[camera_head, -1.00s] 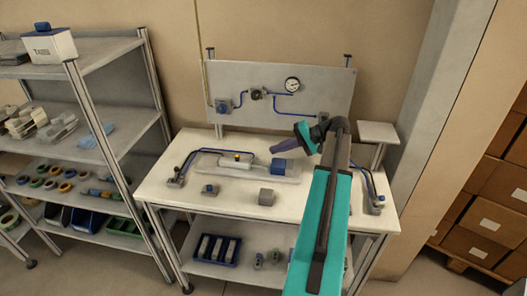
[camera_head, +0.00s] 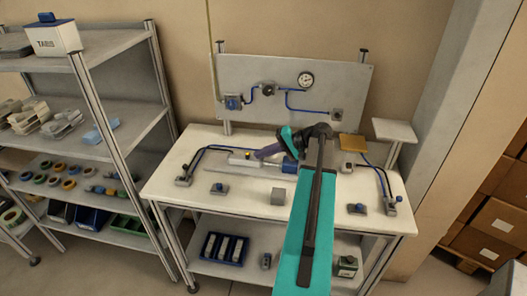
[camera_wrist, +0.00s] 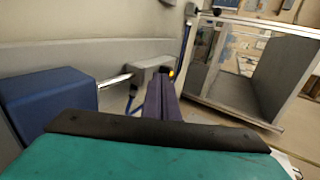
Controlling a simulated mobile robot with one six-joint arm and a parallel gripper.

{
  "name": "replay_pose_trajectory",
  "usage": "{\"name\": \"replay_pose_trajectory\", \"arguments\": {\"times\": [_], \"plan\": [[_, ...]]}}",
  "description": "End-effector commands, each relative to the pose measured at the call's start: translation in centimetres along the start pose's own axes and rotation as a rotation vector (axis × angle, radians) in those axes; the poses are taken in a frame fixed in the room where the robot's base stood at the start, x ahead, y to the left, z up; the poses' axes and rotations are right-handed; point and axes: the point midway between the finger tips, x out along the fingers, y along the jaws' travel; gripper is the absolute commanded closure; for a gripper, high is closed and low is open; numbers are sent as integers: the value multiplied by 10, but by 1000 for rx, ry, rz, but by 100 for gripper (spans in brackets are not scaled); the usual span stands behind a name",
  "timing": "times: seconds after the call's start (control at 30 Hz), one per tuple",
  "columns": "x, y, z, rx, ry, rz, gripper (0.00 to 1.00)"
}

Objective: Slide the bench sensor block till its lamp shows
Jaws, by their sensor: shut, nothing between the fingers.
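A pale cylinder unit (camera_head: 242,163) lies on a grey plate on the workbench. A small yellow-orange spot (camera_head: 247,155) sits on top of it; I cannot tell whether it is a lit lamp. A blue block (camera_head: 290,164) stands at the unit's right end. In the wrist view the blue block (camera_wrist: 48,98) is at left, joined by a silver rod (camera_wrist: 114,80) to a grey block (camera_wrist: 150,71) with a yellow spot (camera_wrist: 172,73). My gripper (camera_head: 258,155) is shut and empty, its purple fingers close beside the grey block. The fingers hide part of it; contact is unclear.
Blue hoses (camera_head: 205,150) run at both sides. A back panel (camera_head: 300,90) carries a gauge (camera_head: 305,79). A shelf rack (camera_head: 110,110) stands left. The front bench surface between the fittings is mostly clear.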

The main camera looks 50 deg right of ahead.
Motion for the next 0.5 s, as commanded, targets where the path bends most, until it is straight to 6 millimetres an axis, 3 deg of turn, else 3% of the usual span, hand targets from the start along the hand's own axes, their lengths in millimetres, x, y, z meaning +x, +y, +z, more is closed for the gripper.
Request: {"name": "replay_pose_trajectory", "arguments": {"times": [0.5], "plan": [[8, -5, 4, -1, -3, 0, 100]]}}
